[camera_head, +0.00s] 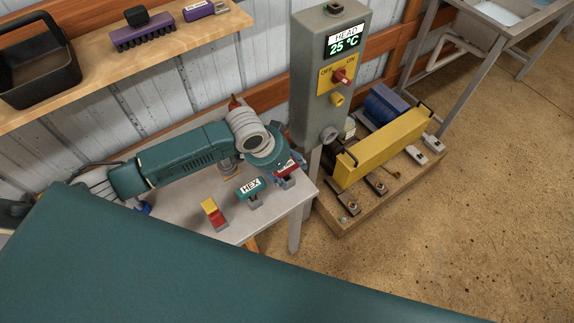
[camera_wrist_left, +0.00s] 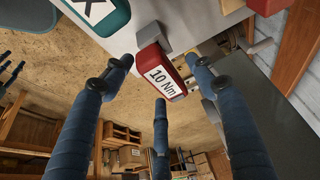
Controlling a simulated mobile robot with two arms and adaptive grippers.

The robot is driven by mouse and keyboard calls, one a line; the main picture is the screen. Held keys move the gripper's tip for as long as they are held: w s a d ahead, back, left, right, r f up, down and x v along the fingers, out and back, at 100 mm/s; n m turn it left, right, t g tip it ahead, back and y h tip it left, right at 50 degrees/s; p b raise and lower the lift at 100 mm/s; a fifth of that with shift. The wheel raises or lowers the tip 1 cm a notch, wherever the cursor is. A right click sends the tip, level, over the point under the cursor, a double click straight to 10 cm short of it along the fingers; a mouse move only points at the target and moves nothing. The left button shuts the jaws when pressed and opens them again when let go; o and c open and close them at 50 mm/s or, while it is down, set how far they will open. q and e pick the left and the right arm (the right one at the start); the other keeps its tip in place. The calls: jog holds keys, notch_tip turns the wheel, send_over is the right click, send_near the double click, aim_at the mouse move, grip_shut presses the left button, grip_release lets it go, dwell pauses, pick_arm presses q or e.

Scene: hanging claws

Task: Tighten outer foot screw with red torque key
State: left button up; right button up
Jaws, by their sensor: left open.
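The red torque key (camera_head: 287,170), labelled 10 Nm, sits at the right end of the grey table. It also shows in the left wrist view (camera_wrist_left: 162,74). My left gripper (camera_head: 284,168) is open around it, with blue fingers (camera_wrist_left: 159,80) spread on its sides; contact is not clear. Foot screws show on the wooden base (camera_head: 330,223) at the yellow machine's feet: a near one (camera_head: 351,207) and another (camera_head: 379,186). Which is the outer one is not marked. Dark blue fingertips at the left wrist view's left edge look like my right gripper (camera_wrist_left: 10,78); its opening is unclear.
A teal HEX key (camera_head: 250,189) and a red-yellow key (camera_head: 213,213) stand on the table (camera_head: 236,229). A grey control post (camera_head: 318,100) reads 25 °C, between table and yellow machine (camera_head: 385,145). A shelf (camera_head: 100,85) holds a black bin. Floor at right is clear.

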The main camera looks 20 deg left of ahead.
pick_arm(q)
jog(key=shift+w+d+f, duration=0.15)
jog(key=shift+f, duration=0.35)
jog(key=c, duration=1.3)
jog(key=shift+r, duration=0.15)
jog(key=shift+c, duration=0.2)
jog(key=shift+r, duration=0.6)
jog(key=shift+r+b, duration=1.15)
jog(key=shift+r, duration=8.15)
